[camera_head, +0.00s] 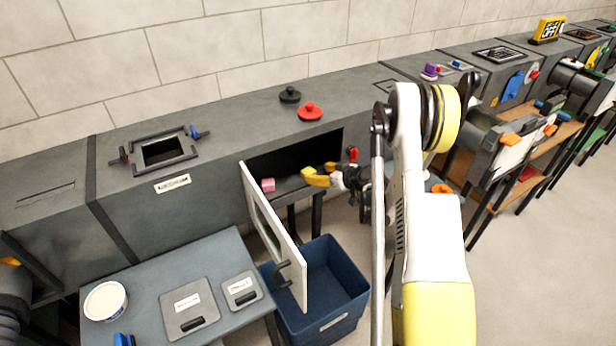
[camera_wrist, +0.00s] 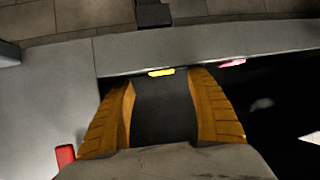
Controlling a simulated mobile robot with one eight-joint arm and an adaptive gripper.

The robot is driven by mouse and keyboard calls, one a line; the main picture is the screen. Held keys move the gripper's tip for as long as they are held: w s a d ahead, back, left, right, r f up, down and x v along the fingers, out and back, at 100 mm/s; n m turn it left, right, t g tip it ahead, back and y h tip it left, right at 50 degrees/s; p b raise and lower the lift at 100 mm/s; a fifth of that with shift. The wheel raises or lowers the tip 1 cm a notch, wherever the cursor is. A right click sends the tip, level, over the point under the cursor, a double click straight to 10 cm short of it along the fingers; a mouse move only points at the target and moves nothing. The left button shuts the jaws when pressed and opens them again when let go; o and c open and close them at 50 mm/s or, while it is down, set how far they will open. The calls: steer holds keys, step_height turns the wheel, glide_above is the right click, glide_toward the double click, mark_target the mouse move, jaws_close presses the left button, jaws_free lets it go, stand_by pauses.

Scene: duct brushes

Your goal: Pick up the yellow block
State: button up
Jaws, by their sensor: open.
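The yellow block (camera_wrist: 161,72) shows small in the wrist view, ahead of my fingers and between their tips in the picture. It lies near a pale edge of the duct's dark opening. In the head view, it is hard to tell apart from my yellow fingers. My gripper (camera_head: 318,175) is at the opening in the duct's front, pointing left. Its two orange-yellow fingers (camera_wrist: 160,84) are spread, with nothing held between them. A pink block (camera_head: 268,185) sits on the opening's ledge to the left; it also shows in the wrist view (camera_wrist: 232,63).
A white door (camera_head: 273,235) with a dark handle hangs open left of my gripper. A blue bin (camera_head: 318,315) stands below. A grey table (camera_head: 150,285) is at lower left. Red (camera_head: 310,112) and black (camera_head: 290,95) knobbed lids lie on the duct top.

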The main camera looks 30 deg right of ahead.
mark_target(309, 171)
steer(key=b+x, duration=0.3)
steer(key=x, duration=0.3)
steer(key=shift+a+r, duration=0.1)
steer(key=shift+a, duration=0.1)
steer(key=shift+r, duration=0.15)
steer(key=c, duration=0.9)
